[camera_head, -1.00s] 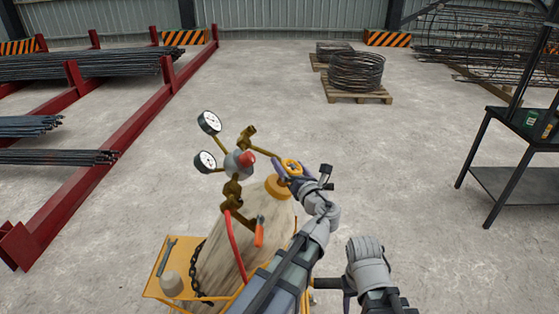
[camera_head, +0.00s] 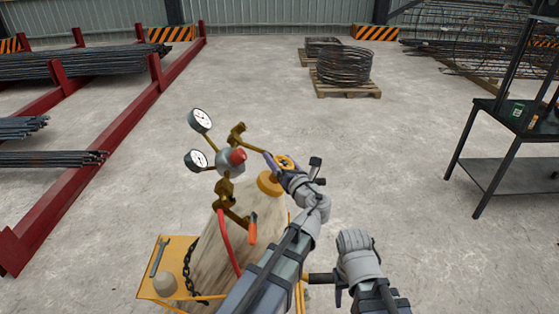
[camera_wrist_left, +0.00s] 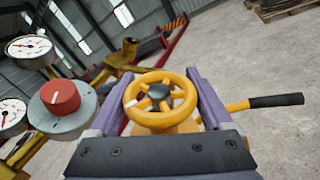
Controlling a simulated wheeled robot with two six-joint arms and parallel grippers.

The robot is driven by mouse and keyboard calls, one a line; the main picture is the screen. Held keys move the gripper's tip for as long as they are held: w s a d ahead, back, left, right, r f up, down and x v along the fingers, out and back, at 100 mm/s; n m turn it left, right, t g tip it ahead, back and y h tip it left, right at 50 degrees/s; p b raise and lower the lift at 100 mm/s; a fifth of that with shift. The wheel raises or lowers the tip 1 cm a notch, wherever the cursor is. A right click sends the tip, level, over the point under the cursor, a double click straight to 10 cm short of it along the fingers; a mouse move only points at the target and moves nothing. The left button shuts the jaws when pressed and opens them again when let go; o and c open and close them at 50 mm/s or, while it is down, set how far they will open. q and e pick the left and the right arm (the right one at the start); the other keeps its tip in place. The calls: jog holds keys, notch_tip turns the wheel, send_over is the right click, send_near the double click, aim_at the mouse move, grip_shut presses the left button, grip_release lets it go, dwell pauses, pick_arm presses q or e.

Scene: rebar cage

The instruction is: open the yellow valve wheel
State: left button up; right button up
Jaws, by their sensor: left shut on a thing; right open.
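The yellow valve wheel (camera_wrist_left: 159,96) sits on top of the gas cylinder (camera_head: 232,238), with a dark hub and a white mark on its left rim. In the head view the wheel (camera_head: 285,162) is partly covered by my left gripper (camera_head: 280,161). My left gripper (camera_wrist_left: 157,98) is shut on the wheel, one purple-grey finger on each side of the rim. My right gripper is at the end of the arm at the bottom right (camera_head: 338,284), apart from the cylinder; its fingers are small and partly hidden by the wrist.
A regulator with a red knob (camera_head: 237,156) and two gauges (camera_head: 200,120) stands left of the wheel. A red hose (camera_head: 228,242) and a chain (camera_head: 190,272) hang by the cylinder. A yellow cart tray (camera_head: 155,285) holds a wrench. A dark table (camera_head: 515,120) stands right; the floor between is clear.

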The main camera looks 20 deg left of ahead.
pick_arm(q)
jog(key=n+g+y+b, duration=0.2)
jog(key=n+y, duration=0.1)
jog(key=shift+y, duration=0.3)
jog(key=n+g+y, duration=0.1)
jog(key=n+g+y+b, duration=0.1)
jog(key=n+g, duration=0.1)
jog(key=n+g+y, duration=0.1)
jog(key=shift+s+a+r+n+g+y+b, duration=0.2)
jog(key=shift+s+n+g+y+b, duration=0.1)
jog(key=shift+g+y+b, duration=0.1)
jog(key=n+g, duration=0.1)
jog(key=n+g+y, duration=0.1)
jog(key=n+g, duration=0.1)
jog(key=n+g+y+b, duration=0.1)
jog(key=g, duration=0.1)
jog(key=shift+s+a+r+n, duration=0.1)
jog(key=shift+s+n, duration=0.2)
jog(key=shift+s, duration=0.05)
jog(key=shift+s+r+n+g, duration=0.1)
jog(key=shift+s+n+g, duration=0.1)
jog(key=shift+n+g, duration=1)
jog(key=shift+s+n+g, duration=0.2)
jog(key=shift+n+g, duration=0.6)
jog(key=shift+g, duration=0.8)
jog(key=shift+s, duration=0.1)
jog(key=o, duration=1.2)
jog(key=shift+c, duration=0.2)
